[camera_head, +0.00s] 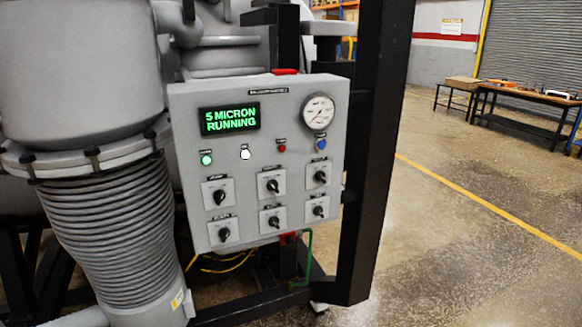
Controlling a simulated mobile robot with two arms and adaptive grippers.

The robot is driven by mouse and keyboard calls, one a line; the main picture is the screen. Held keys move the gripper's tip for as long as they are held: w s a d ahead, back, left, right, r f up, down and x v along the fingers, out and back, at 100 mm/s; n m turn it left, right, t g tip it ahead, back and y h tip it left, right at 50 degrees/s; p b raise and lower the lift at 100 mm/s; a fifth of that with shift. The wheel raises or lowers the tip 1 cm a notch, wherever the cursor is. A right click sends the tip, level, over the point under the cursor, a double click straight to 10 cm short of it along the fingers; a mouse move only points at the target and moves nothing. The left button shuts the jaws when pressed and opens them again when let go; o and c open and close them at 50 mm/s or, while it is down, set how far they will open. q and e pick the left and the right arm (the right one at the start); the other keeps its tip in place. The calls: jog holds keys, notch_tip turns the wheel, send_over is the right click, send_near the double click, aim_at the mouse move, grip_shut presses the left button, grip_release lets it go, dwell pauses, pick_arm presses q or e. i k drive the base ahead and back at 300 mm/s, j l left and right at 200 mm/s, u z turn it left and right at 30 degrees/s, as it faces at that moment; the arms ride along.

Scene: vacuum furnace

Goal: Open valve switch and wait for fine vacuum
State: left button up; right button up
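A grey control box (259,200) faces me near the middle of the view. Its display (230,119) reads "5 MICRON RUNNING" in green letters. A round gauge (318,112) sits at its upper right. Below are a lit green lamp (207,160), a white lamp (245,154), a small red lamp (281,148) and a blue lamp (320,144). Several black rotary switches fill two rows, among them the upper-left switch (218,196), the upper-middle switch (272,185) and the upper-right switch (319,176). Their labels are too small to read. Neither gripper is in view.
A large grey vessel with a ribbed bellows (115,235) stands left of the box. A black upright post (372,150) stands close on the right. Open floor with a yellow line (490,208) lies further right, with a workbench (524,99) at the back.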

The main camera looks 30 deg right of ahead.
aim_at(319, 176)
jog(key=z, duration=1.15)
